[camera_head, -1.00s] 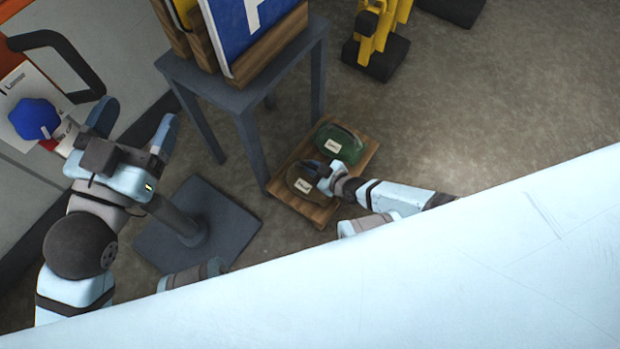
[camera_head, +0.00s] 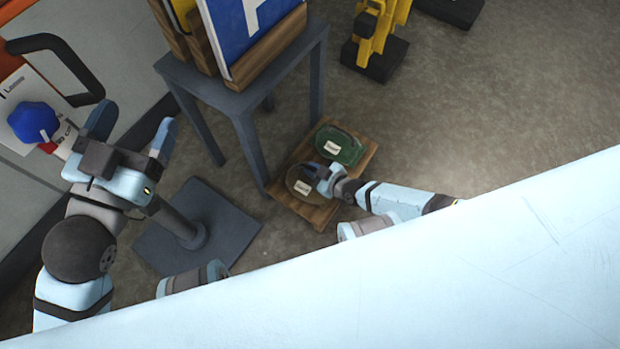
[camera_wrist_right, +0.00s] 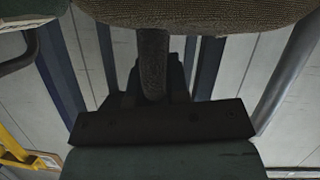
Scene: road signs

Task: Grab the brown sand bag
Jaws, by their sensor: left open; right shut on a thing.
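The brown sand bag (camera_head: 302,187) with a white label lies on a low wooden pallet (camera_head: 318,217) on the floor. My right gripper (camera_head: 314,172) is at the bag's upper right side and is shut on it. In the right wrist view the brown woven bag (camera_wrist_right: 200,14) fills the top edge, with a narrow brown part running down between the fingers. A green sand bag (camera_head: 340,146) with a white label lies beside it on the pallet. My left gripper (camera_head: 136,136) is open and empty at the left, far from the bags.
A grey table (camera_head: 235,98) with a blue sign (camera_head: 245,35) stands behind the pallet. A grey square base (camera_head: 197,226) stands left of the pallet. A yellow object on a black base (camera_head: 374,57) stands at the back. The floor at right is clear.

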